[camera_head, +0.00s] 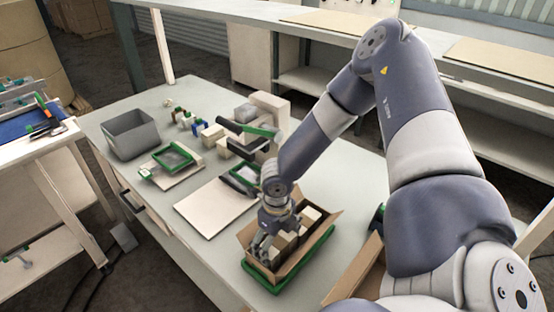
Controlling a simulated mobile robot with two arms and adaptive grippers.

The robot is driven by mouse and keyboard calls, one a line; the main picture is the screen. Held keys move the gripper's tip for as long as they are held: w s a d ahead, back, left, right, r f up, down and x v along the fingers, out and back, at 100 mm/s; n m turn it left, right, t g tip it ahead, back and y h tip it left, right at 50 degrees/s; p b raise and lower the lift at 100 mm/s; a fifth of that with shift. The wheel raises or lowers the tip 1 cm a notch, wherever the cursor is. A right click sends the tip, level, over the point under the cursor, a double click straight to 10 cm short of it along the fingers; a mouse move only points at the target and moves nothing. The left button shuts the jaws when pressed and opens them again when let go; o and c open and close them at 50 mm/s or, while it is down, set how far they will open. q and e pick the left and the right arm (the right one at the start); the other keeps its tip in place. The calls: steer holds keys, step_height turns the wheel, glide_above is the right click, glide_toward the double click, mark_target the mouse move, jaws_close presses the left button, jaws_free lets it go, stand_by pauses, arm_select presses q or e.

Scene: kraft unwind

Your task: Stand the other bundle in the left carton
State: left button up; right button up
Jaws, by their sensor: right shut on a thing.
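The left carton (303,256) is a brown open box on a green tray (277,286) near the front of the table. Several tan and cream blocks show inside it, among them a tan bundle (285,241). My right gripper (264,250) reaches down into this carton from above. It is shut on a bundle, and its fingertips are partly hidden among the contents and carton walls. I cannot tell whether the held bundle touches the carton floor. My left gripper is not in view.
Another carton (357,272) stands to the right, partly hidden by my right arm. A white board (215,206) lies left of the left carton. A grey bin (130,134), a green-framed device (172,158) and several small blocks stand further back. The front left tabletop is clear.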

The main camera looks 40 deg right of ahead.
mark_target(277, 240)
steer(key=shift+s+f+b, duration=0.25)
steer(key=shift+f+b, duration=0.1)
steer(key=shift+f, duration=0.1)
steer(key=shift+s+f, duration=0.1)
steer(key=shift+c, duration=1.2)
steer(key=o, duration=1.1)
steer(key=shift+w+f, duration=0.1)
steer(key=shift+w, duration=0.1)
steer(key=shift+w+r+p, duration=0.1)
steer(key=shift+r+p, duration=0.45)
steer(key=shift+r, duration=0.1)
step_height(277, 240, up, 12)
